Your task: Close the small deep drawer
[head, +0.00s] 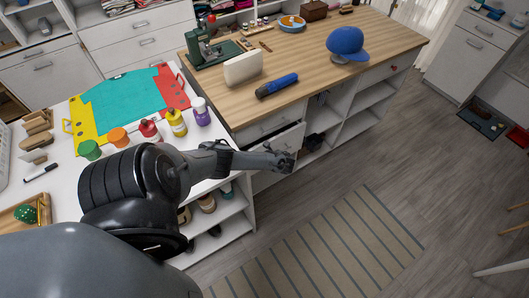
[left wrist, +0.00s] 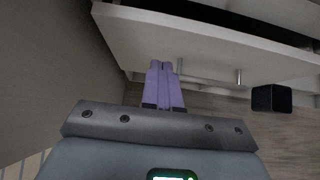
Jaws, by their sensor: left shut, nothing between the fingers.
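The small deep drawer (head: 291,138) is in the wooden-topped unit, below a shallower drawer (head: 262,127). Its white front stands out from the unit, partly hidden behind my left gripper (head: 284,160). In the left wrist view the drawer front (left wrist: 205,42) spans the top, with a dark gap behind its upper edge. Its handle (left wrist: 238,76) sticks out toward my side. My left gripper's purple fingers (left wrist: 163,68) are shut and empty. Their tips are close to the front beside the handle; I cannot tell whether they touch. My right gripper is not in view.
Open cubbies are right of the drawer. The floor by the striped rug (head: 320,250) is clear.

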